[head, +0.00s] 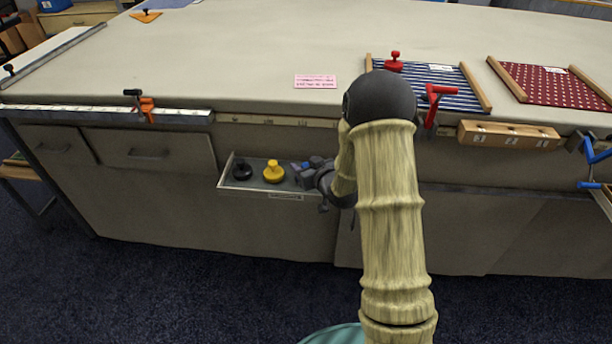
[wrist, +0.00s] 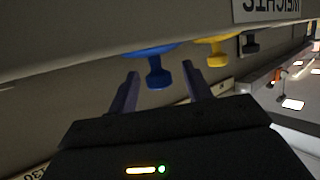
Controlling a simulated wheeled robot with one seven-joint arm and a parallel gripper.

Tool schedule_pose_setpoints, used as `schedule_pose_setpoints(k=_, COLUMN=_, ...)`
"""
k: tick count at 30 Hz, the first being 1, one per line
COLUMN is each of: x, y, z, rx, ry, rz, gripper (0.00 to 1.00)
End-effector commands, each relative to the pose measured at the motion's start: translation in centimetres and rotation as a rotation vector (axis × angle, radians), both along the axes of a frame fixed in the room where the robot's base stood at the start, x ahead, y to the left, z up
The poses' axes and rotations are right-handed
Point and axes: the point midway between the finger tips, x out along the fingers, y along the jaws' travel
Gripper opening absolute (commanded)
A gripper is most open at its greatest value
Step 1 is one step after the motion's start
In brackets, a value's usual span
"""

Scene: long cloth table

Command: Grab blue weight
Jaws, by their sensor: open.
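The blue weight (wrist: 157,72) shows in the wrist view with a wide disc, a narrow neck and a small knob. In the head view only a small blue patch (head: 316,160) of it shows, mostly hidden by my gripper (head: 308,168). It is in the open drawer (head: 228,185), at the right of the yellow weight (head: 273,172). My gripper (wrist: 160,70) is open, its fingers to either side of the blue knob in the wrist view. I cannot tell whether they touch it.
A black weight (head: 242,170) stands left of the yellow one. The drawer walls and the table edge (head: 270,120) above are close to my gripper. Red clamps (head: 432,100) and a numbered wooden block (head: 508,135) sit along the edge to the right.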

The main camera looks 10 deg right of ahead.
Motion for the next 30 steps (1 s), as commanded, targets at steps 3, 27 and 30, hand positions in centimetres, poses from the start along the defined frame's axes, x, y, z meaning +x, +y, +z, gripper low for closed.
schedule_pose_setpoints(k=3, x=0.0, y=0.0, z=0.0, rx=0.000, ry=0.000, rz=0.000, gripper=0.50)
schedule_pose_setpoints(k=27, x=0.0, y=0.0, z=0.8, rx=0.000, ry=-0.004, rz=0.000, gripper=0.00)
schedule_pose_setpoints(k=30, x=0.1, y=0.0, z=2.1, rx=0.000, ry=-0.005, rz=-0.001, gripper=0.00)
